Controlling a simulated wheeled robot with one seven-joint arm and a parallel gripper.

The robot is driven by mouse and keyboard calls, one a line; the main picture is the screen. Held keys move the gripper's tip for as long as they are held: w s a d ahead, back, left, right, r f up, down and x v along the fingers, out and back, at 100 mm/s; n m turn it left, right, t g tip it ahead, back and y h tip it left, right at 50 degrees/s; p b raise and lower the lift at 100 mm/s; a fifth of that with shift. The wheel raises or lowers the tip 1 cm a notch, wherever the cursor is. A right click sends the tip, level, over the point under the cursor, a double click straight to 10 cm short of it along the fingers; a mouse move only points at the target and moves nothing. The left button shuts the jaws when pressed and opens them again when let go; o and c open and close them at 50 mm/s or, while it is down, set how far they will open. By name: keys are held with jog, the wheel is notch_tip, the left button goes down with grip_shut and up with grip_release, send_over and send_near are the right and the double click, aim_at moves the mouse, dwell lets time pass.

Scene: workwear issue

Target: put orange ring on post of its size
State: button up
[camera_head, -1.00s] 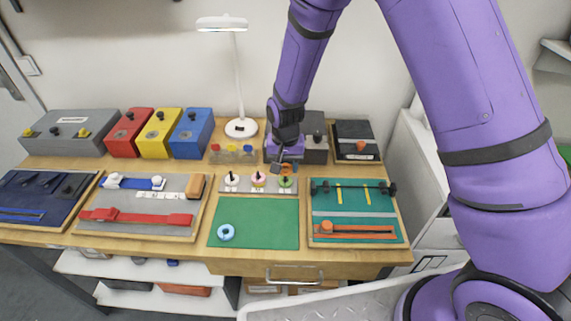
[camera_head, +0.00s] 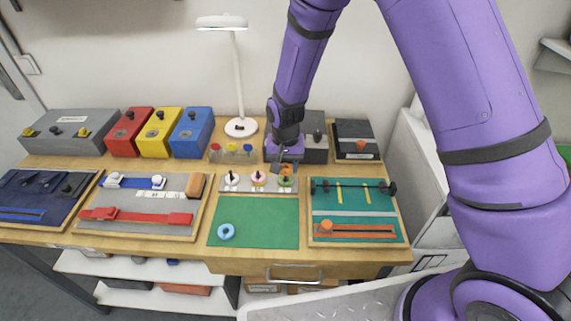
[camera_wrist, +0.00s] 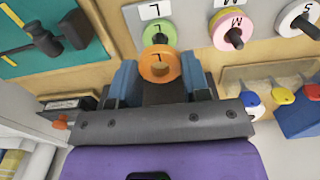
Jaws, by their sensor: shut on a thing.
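My gripper (camera_wrist: 159,64) is shut on the orange ring (camera_wrist: 147,71), with one blue finger at each side. In the wrist view the ring overlaps the near edge of the green ring (camera_wrist: 149,29), which is around the dark post (camera_wrist: 160,38) by the L labels. The orange ring appears beside this post, not around it; its height cannot be told. A pink ring (camera_wrist: 219,32) is around the M post (camera_wrist: 236,38), and a white ring (camera_wrist: 290,15) is around the S post. In the head view the orange ring (camera_head: 287,169) is just behind the green ring (camera_head: 285,182).
A light blue ring (camera_head: 226,232) lies on the green mat (camera_head: 262,225). Small jars with red, yellow and blue lids (camera_head: 233,147) stand left of my gripper. Grey and black boxes (camera_head: 316,135) stand close behind on the right. The mat is otherwise clear.

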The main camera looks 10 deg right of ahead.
jog(key=shift+f, duration=0.7)
dwell(0.7)
jog(key=o, duration=1.3)
jog(key=shift+o, duration=0.2)
jog(key=shift+r, duration=3.5)
